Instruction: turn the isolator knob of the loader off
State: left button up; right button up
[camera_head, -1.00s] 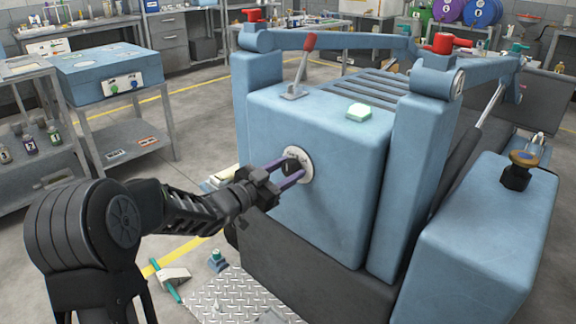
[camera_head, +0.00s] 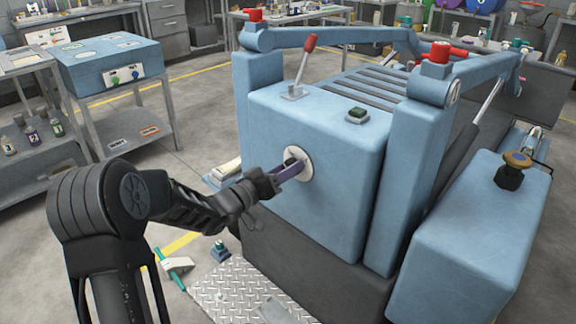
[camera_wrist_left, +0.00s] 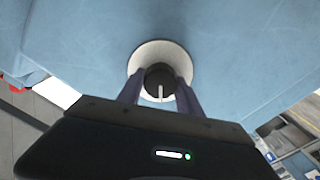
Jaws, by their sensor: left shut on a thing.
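The loader (camera_head: 330,190) is a blue machine. Its isolator knob (camera_head: 292,160) is black and sits on a round white plate (camera_head: 304,170) on the blue side face. My left gripper (camera_head: 293,168) is shut on the knob, with its purple fingers reaching the plate. In the left wrist view the knob (camera_wrist_left: 158,76) lies between the two fingers (camera_wrist_left: 159,88), and its white pointer line points down the picture, towards the gripper body. In the head view the fingers partly hide the knob. My right gripper is not in view.
Blue lift arms (camera_head: 335,39) rise behind. A blue box (camera_head: 110,65) stands on a cart at left. A metal tread plate (camera_head: 235,290) lies on the floor in front.

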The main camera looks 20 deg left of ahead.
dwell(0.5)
pick_arm(q)
jog(key=o, duration=1.4)
jog(key=shift+c, duration=0.2)
jog(key=shift+s+a, duration=0.1)
jog(key=v, duration=0.7)
jog(key=shift+s, duration=0.3)
jog(key=shift+a, duration=0.1)
